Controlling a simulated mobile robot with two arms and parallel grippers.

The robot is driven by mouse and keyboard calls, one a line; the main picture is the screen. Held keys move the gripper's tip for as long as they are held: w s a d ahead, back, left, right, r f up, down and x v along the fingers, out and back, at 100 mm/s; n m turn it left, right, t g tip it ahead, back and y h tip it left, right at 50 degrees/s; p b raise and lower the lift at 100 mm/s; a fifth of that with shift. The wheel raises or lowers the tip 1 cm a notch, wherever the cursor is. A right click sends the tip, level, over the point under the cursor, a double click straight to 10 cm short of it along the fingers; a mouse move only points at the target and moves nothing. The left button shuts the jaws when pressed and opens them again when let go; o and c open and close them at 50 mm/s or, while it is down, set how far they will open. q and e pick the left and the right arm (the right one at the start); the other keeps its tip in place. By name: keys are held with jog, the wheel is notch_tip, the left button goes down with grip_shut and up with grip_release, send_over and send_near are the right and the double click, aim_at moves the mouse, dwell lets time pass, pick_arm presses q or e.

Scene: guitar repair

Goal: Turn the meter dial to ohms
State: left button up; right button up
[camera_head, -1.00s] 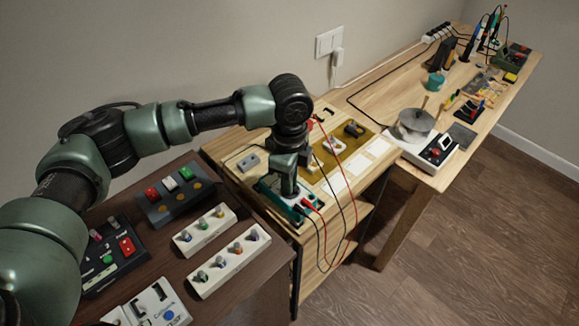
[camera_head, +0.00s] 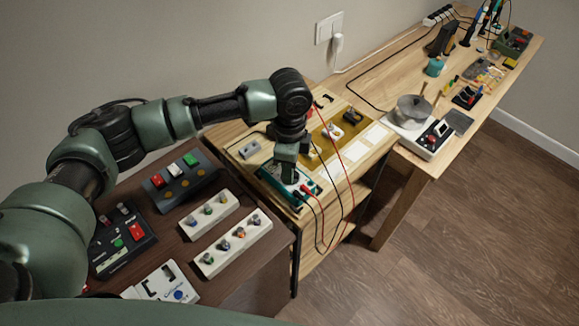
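The meter (camera_head: 300,184), with a teal case and a pale face, lies on the light wooden bench below my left gripper (camera_head: 288,178). The gripper points down over the meter's face and covers its dial. The fingertips are dark and small here, so I cannot tell whether they are open or shut, or whether they touch the dial. A red lead (camera_head: 335,150) and a black lead run from the meter and loop over the bench's front edge. My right gripper is not in view.
A dark brown table (camera_head: 205,268) at left carries pedals and white knob strips (camera_head: 233,245). A metal pot (camera_head: 411,109) stands farther right.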

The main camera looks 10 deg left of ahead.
pick_arm(q)
jog(key=shift+r, duration=0.1)
notch_tip(320, 180, up, 8)
jog(key=shift+f+b, duration=0.2)
jog(key=shift+b, duration=0.5)
dwell(0.3)
